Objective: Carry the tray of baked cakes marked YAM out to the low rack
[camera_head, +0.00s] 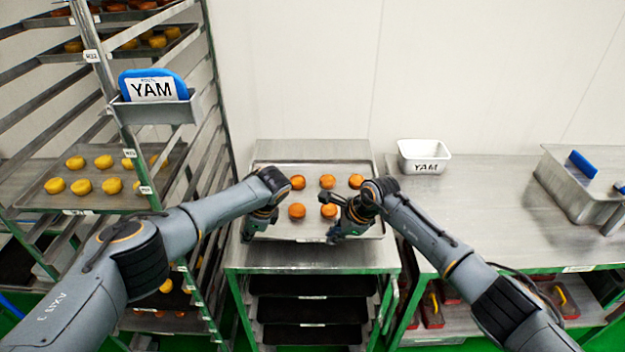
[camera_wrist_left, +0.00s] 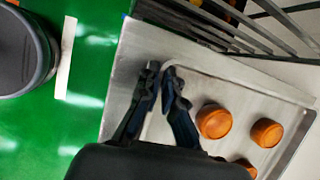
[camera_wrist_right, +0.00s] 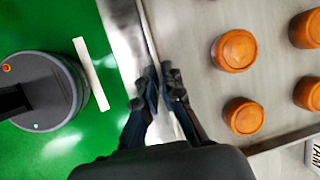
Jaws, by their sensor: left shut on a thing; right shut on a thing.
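The tray (camera_head: 285,228) holds several round orange-brown cakes (camera_head: 327,181). It lies over the metal top of a low green-framed rack (camera_head: 280,150); I cannot tell if it touches the top. No YAM mark is readable on the tray itself. My left gripper (camera_head: 249,232) is shut on the tray's near rim at its left end, and my right gripper (camera_head: 336,232) is shut on the near rim further right. In the left wrist view the fingertips (camera_wrist_left: 162,76) pinch the rim; the right wrist view shows the same pinch (camera_wrist_right: 162,78).
A tall rack (camera_head: 110,95) at left carries trays of yellow cakes (camera_head: 82,186) and a bin marked YAM (camera_head: 155,108). A metal table (camera_head: 470,200) at right holds a white YAM tub (camera_head: 424,158) and a metal container (camera_head: 575,190). Dark trays (camera_head: 312,310) sit below.

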